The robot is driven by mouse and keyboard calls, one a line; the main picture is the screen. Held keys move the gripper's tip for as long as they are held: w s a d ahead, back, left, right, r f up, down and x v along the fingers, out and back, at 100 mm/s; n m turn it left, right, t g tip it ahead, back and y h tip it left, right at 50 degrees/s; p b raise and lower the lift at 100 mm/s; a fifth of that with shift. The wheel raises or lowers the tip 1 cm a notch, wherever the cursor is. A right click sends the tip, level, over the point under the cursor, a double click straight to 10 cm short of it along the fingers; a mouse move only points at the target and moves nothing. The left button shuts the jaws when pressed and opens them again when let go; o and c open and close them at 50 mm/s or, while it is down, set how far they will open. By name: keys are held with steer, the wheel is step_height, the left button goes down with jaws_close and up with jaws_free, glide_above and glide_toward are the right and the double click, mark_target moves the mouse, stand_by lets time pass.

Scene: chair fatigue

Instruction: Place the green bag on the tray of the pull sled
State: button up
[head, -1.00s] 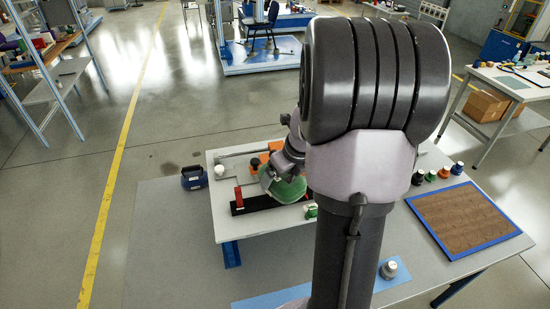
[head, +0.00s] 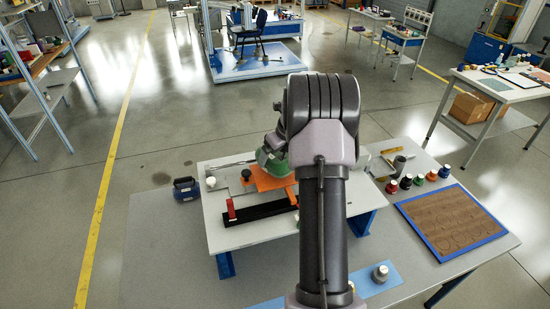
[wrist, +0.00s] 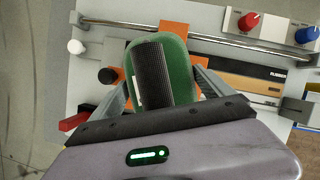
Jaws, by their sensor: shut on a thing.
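The green bag (wrist: 182,60) has rounded ends and a black ribbed strap along its top. My gripper (wrist: 160,84) is shut on it, with a grey finger on either side. In the head view the bag (head: 277,163) is directly above or on the orange tray of the pull sled (head: 263,182), partly hidden by my arm. The orange tray (wrist: 182,30) shows past the bag's far end and right side in the wrist view. I cannot tell whether the bag touches it.
The sled stands on a white bench top (head: 225,210) with a black strip and red block (head: 231,209) in front. A metal rod (wrist: 190,32) runs behind the bag. A dark blue box (head: 187,188) lies left. Coloured knobs or weights and a brown board (head: 450,220) are right.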

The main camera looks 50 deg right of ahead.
steer(key=shift+f, duration=1.5)
steer(key=o, duration=1.8)
steer(key=shift+s+a+f, duration=0.1)
steer(key=shift+s+f, duration=0.05)
